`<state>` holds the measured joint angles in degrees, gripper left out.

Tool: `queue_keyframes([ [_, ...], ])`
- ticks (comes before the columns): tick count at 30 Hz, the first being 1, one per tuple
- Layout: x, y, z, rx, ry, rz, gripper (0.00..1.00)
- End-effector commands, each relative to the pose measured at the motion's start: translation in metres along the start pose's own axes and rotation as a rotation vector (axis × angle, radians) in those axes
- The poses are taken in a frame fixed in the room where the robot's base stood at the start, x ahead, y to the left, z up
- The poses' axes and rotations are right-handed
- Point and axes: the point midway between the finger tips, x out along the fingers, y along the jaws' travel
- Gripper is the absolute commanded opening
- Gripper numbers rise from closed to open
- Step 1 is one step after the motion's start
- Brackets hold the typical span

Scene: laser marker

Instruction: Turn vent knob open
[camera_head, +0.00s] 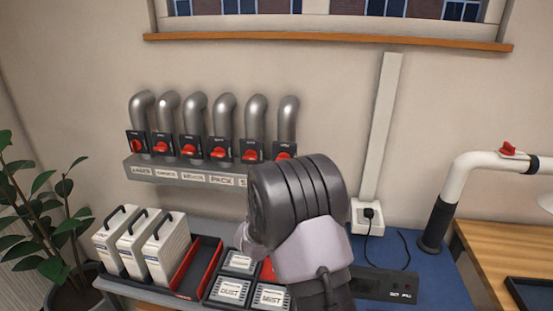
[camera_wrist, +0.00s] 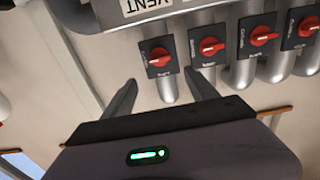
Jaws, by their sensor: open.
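A row of red knobs on black plates sits on steel pipes along the wall. The vent knob (camera_wrist: 158,58) is the leftmost in the wrist view, near a label reading VENT (camera_wrist: 145,5). Its red handle lies roughly crosswise on its plate. In the head view, the rightmost knob (camera_head: 284,155) is partly covered by my arm. My gripper (camera_wrist: 160,79) is open and empty, with its fingers apart and pointing at the vent knob's plate. The fingers appear short of the knob, not around it. In the head view my wrist hides the fingers.
A neighbouring red knob (camera_wrist: 210,47) is close to one finger. A grey labelled ledge (camera_head: 195,173) runs below the knobs. White canisters (camera_head: 165,243) and labelled boxes (camera_head: 232,291) stand on the bench beneath. A white pipe with a red valve (camera_head: 508,149) is at right.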

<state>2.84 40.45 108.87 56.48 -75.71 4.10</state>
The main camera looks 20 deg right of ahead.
Motion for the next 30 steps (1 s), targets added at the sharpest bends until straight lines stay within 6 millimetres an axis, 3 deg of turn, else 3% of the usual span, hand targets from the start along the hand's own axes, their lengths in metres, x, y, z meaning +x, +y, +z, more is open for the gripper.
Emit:
queue_keyframes([
  [6,0.066,0.0,0.0,0.002,0.002,0.001,0.67],
  [10,0.093,0.0,0.001,0.001,0.0,0.0,0.67],
  [15,0.11,0.0,0.0,0.001,-0.001,-0.001,0.67],
  [23,0.113,0.0,-0.001,-0.001,-0.001,-0.001,0.67],
  [26,0.113,0.0,-0.001,0.0,-0.001,-0.002,0.54],
  [30,0.113,0.0,-0.001,0.0,-0.001,-0.001,0.26],
])
